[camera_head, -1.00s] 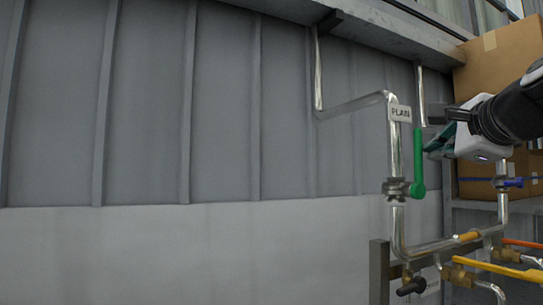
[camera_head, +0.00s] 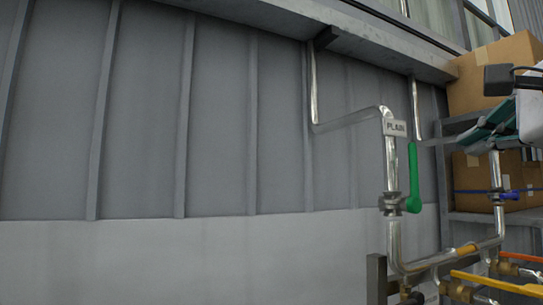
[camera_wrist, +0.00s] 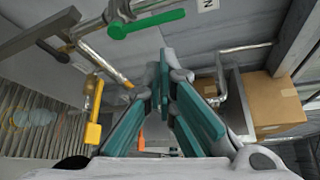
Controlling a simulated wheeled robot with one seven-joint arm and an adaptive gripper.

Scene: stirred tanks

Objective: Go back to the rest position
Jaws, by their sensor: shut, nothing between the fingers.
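My gripper (camera_head: 480,131) is at the right side of the head view, with teal fingers and a white body. It is right of the green valve handle (camera_head: 414,177) and apart from it. In the wrist view my gripper (camera_wrist: 163,65) has its fingertips together with nothing between them. The green handle (camera_wrist: 146,23) shows there at the top, beyond the fingers.
Cardboard boxes (camera_head: 492,75) stand on a shelf at the right, close behind my gripper. Yellow (camera_head: 500,283) and orange handles (camera_head: 522,257) and a blue valve (camera_head: 509,195) are below. Metal pipes run between them. The wall (camera_head: 150,110) at left is bare.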

